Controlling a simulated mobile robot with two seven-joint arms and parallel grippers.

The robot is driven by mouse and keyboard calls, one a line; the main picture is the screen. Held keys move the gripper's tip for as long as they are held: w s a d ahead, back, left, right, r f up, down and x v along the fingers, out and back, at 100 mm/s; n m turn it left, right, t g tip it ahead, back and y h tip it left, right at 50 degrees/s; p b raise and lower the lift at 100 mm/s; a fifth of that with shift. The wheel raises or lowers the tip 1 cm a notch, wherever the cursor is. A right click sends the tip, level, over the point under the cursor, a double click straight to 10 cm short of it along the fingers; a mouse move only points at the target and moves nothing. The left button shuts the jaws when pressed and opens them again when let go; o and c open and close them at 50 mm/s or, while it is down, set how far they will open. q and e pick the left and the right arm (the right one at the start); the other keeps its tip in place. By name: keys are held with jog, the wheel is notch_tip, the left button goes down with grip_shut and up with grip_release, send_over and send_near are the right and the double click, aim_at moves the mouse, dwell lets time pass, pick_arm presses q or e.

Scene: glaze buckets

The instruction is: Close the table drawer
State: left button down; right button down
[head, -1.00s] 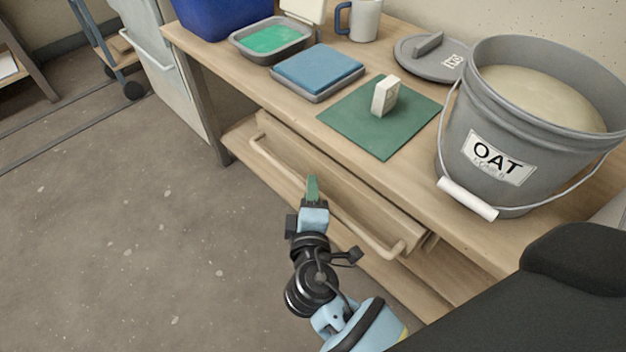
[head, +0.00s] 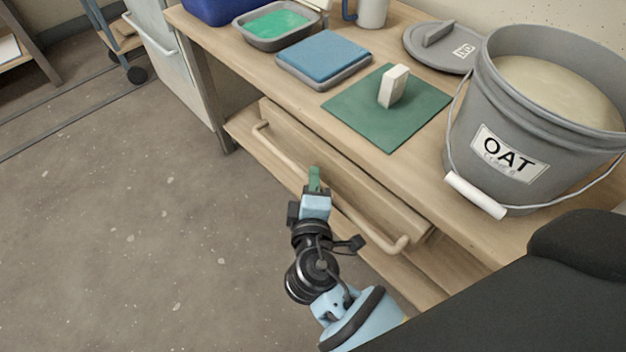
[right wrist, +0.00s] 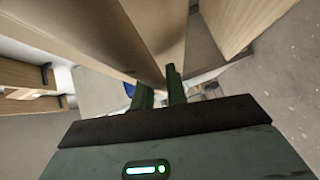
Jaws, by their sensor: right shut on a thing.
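The wooden table drawer (head: 365,185) is under the tabletop, its front panel close to the table's front edge. I cannot tell exactly how wide any gap behind it is. A long wooden bar handle (head: 366,231) runs along its front. My right gripper (head: 314,180) is at the middle of this handle, shut on it. In the right wrist view, the two dark green fingers (right wrist: 160,90) sit on either side of the wooden bar, with the drawer front beside them. The hold itself is partly hidden. My left gripper is not in view.
On the table (head: 420,182) stand a grey OAT bucket (head: 462,135), a grey lid (head: 418,58), a green mat (head: 360,108) with a white block (head: 393,86), a blue pad (head: 322,60) and a tray (head: 262,40). A lower shelf lies beneath the drawer.

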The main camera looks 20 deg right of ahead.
aim_at(328, 173)
jog(key=shift+d, duration=0.1)
jog(key=d, duration=0.1)
jog(key=w+d, duration=0.1)
jog(key=d+p, duration=0.1)
jog(key=shift+w+d+r, duration=0.1)
jog(key=shift+w+d, duration=0.15)
jog(key=shift+d, duration=0.15)
jog(key=c, duration=1.4)
grip_release()
jog(key=f+v, duration=0.1)
jog(key=v, duration=0.6)
jog(key=shift+s+r+p, duration=0.35)
jog(key=shift+r+p, duration=0.1)
jog(key=shift+a, duration=0.1)
